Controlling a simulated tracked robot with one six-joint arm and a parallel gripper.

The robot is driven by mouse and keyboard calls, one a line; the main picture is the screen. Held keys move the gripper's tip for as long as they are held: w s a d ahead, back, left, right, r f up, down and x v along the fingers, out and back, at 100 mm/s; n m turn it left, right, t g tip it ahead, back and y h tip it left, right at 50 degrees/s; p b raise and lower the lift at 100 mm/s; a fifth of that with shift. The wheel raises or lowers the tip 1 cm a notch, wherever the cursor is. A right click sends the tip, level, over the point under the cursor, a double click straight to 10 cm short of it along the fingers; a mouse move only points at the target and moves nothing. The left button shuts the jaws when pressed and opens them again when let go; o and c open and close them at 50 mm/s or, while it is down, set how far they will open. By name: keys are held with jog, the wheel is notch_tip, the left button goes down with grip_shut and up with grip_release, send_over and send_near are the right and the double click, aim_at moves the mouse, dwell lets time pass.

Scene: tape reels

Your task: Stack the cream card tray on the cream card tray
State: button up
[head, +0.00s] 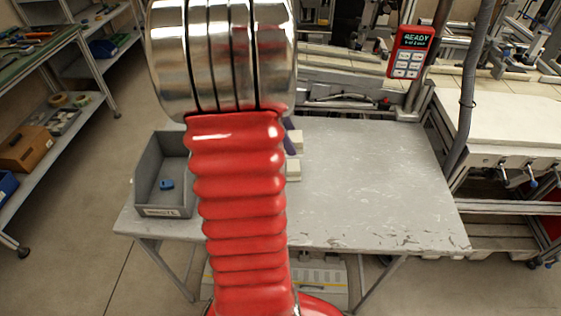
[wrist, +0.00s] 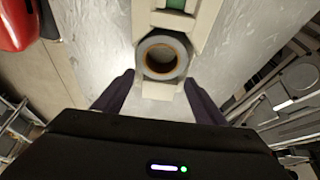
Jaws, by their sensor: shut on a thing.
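In the wrist view, my gripper (wrist: 159,78) has its two dark purple fingers on either side of a cream card tray (wrist: 160,91) and is shut on it. A grey tape reel (wrist: 151,66) with an orange-brown inner ring lies in the cream card piece. More cream card, with something green (wrist: 175,5) in it, shows at the top edge. I cannot tell where one tray ends and another begins. In the head view, two cream pieces (head: 296,141) and (head: 293,170) show beside my red arm, which hides the rest of them and most of my gripper.
A grey open bin (head: 146,187) with a blue item (head: 167,185) stands at the left of the worn grey table (head: 375,190). The table's right half is clear. A red keypad box (head: 410,52) hangs behind it. Shelves stand at far left.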

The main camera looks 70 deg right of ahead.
jog(key=shift+f, duration=2.6)
jog(key=shift+f, duration=1.9)
jog(key=o, duration=1.1)
jog(key=shift+o, duration=0.2)
jog(key=v, duration=1.2)
